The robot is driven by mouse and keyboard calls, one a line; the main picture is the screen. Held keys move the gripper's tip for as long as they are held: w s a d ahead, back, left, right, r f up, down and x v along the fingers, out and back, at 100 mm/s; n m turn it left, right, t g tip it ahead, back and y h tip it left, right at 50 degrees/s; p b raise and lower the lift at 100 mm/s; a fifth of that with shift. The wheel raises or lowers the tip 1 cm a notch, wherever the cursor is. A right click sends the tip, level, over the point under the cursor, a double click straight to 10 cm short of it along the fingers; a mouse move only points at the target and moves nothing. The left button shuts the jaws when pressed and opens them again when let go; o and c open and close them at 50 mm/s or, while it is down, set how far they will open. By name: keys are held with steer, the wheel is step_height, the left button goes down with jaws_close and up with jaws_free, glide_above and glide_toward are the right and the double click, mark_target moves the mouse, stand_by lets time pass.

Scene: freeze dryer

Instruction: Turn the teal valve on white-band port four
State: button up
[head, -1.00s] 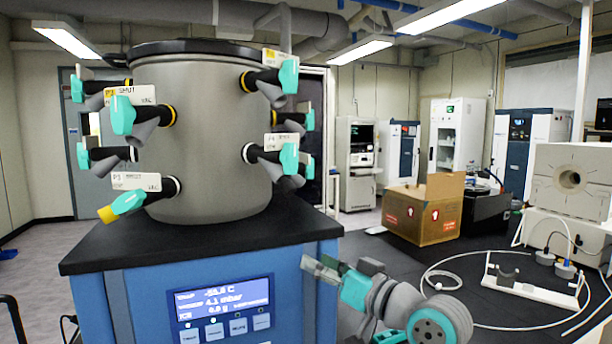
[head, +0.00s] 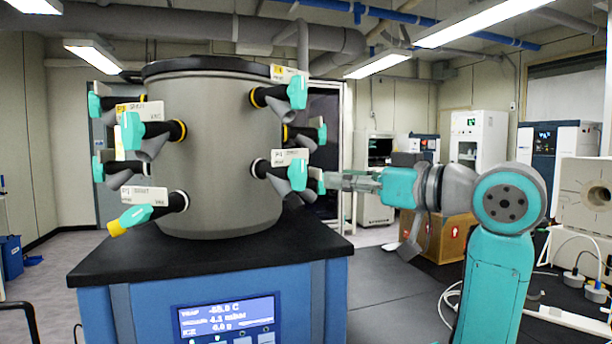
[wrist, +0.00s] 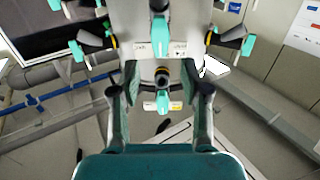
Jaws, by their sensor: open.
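The white-band port four valve (head: 297,174) is a teal handle on a black stem at the lower right of the grey drum (head: 220,140). A label (head: 290,156) sits just above it. My gripper (head: 334,181) is open and empty, to the right of this valve at about its height. A gap shows between them, but depth is hard to judge. In the wrist view my two fingers (wrist: 160,95) stand apart, with a teal valve handle (wrist: 162,100) and its label seen between them. I cannot tell which port that is.
A yellow-band valve (head: 297,92) sits above port four. Another teal handle (head: 321,134) is close behind on the drum's right side. The drum stands on a black top (head: 110,258) over a blue cabinet with a display (head: 227,315). A cardboard box (head: 450,240) is behind my arm.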

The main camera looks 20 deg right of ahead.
mark_target(302, 175)
steer(key=x, duration=0.9)
steer(key=shift+w, duration=0.15)
jaws_close()
